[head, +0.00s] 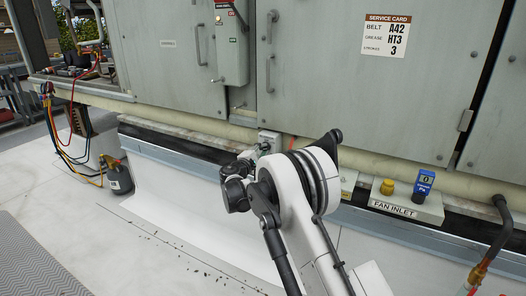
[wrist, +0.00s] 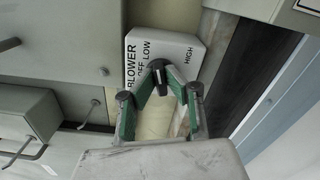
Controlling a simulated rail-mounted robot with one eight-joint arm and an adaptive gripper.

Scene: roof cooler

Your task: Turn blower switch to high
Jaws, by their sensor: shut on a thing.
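The blower switch box (wrist: 180,48) is a pale box in the wrist view, printed BLOWER, OFF, LOW and HIGH. Its dark knob (wrist: 159,70) is at the box's lower edge in that view. My gripper (wrist: 160,82) has its green-lined fingers closed on the knob from both sides. Which label the knob points to is hard to tell. In the head view the small grey box (head: 269,141) is on the curb under the cabinet, and my gripper (head: 258,152) reaches it. My arm and wrist hide part of the grip there.
A fan inlet box (head: 408,206) with a yellow cap and a blue gauge (head: 424,181) is to the right. A cabinet with a red-marked disconnect (head: 231,45) is above. Hoses and a dark canister (head: 118,177) are at left. The white roof at lower left is mostly clear.

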